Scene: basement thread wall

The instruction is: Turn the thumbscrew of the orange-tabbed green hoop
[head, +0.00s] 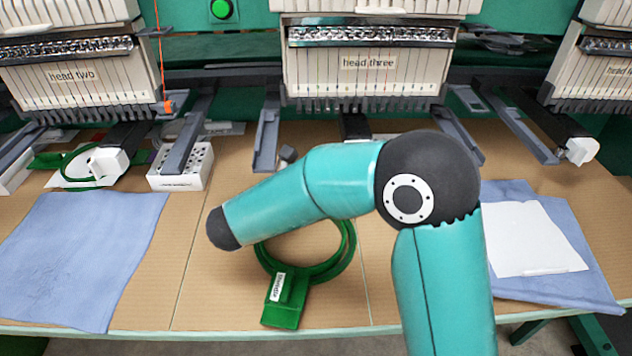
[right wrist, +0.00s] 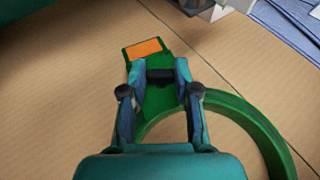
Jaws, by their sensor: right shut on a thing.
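In the right wrist view my right gripper (right wrist: 160,78) is shut on a small dark piece, the thumbscrew (right wrist: 160,74), at the green block of the hoop. An orange tab (right wrist: 145,49) lies just beyond the fingertips. The green hoop's ring (right wrist: 245,112) curves away to the lower right. In the head view a green hoop (head: 345,258) lies on the table with a white-labelled green block (head: 284,306) toward the front edge. No orange shows on it there, and my right arm covers its far part. The right gripper is hidden in the head view. My left gripper is not in view.
Blue cloths lie at left (head: 85,255) and right, the right one under a white sheet (head: 530,238). Another green hoop (head: 70,160) and a white perforated box (head: 183,167) sit at the back left. Embroidery heads (head: 370,80) stand behind. Cardboard-coloured tabletop is bare around the hoop.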

